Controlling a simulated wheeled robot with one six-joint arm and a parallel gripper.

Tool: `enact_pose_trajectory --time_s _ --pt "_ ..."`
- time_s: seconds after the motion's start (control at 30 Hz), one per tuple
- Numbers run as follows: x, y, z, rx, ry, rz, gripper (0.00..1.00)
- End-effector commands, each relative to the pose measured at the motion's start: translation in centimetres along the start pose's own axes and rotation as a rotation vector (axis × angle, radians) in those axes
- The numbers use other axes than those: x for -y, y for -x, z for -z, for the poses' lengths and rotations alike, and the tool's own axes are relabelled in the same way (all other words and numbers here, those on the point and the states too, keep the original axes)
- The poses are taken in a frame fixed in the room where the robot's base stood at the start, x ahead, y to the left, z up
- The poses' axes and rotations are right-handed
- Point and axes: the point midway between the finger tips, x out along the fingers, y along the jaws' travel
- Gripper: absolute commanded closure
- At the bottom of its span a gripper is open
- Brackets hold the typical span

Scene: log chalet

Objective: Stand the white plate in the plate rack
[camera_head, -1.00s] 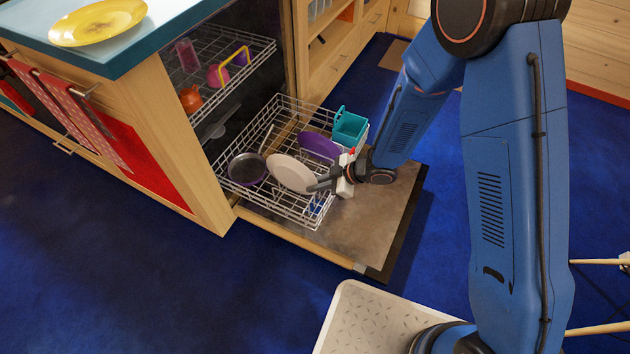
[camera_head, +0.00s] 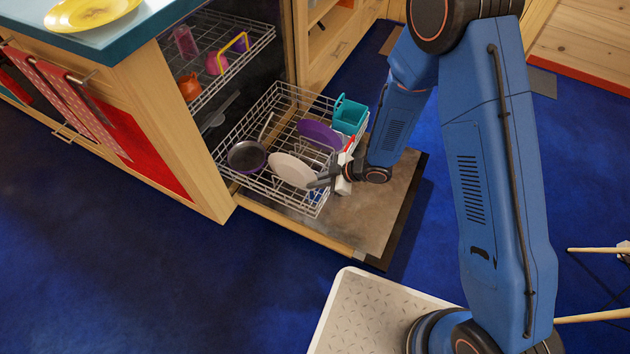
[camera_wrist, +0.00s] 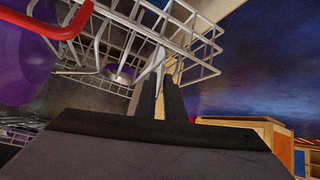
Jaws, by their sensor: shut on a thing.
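The white plate (camera_head: 291,170) is tilted at the front of the dishwasher's lower wire rack (camera_head: 272,196). My gripper (camera_head: 314,183) is shut on the plate's right edge, at the right side of the rack. In the wrist view, the two dark fingers (camera_wrist: 161,98) are close together, with a thin pale edge between them near the rack wires (camera_wrist: 195,45). How far the plate's lower rim sits between the wires is hidden.
A purple plate (camera_head: 318,134), a dark pan (camera_head: 247,156) and a teal basket (camera_head: 350,116) are in the lower rack. The upper rack (camera_head: 225,72) holds cups. The open dishwasher door (camera_head: 372,228) lies under the lower rack. A yellow plate (camera_head: 92,12) is on the counter.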

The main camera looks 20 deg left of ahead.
Motion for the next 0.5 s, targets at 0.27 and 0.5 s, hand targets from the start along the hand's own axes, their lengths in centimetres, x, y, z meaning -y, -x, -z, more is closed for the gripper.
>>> enact_pose_trajectory --time_s 0.27,0.5 --pt "0.02 -0.03 -0.11 0.002 -0.002 0.0 1.0" --pt "0.0 -0.03 -0.14 0.003 -0.002 0.0 0.7"
